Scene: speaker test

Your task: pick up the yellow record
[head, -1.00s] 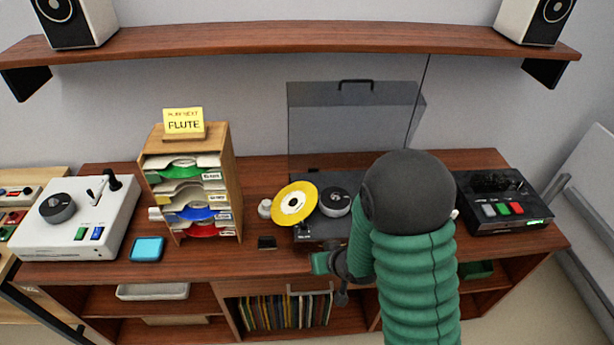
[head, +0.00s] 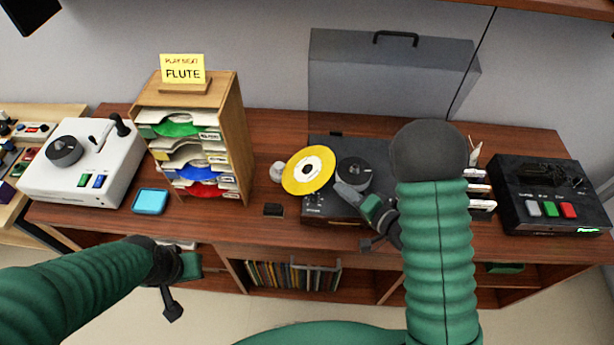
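The yellow record (head: 297,181), with a white label and a dark centre, is at the left edge of the black turntable (head: 318,205) in the head view. It overlaps the turntable's corner, left of the dark platter (head: 353,170); what holds it up is not clear. My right gripper (head: 358,202) is just right of and below the record, over the turntable's front, with a visible gap to the record. Its finger opening is not clear. My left gripper (head: 180,283) is low in front of the cabinet at left, apart from everything; its opening is also unclear.
A wooden record rack (head: 241,150) with a "FLUTE" sign (head: 183,71) stands left of the turntable. A black button box (head: 550,190) stands right. A clear lid (head: 390,85) rises behind the turntable.

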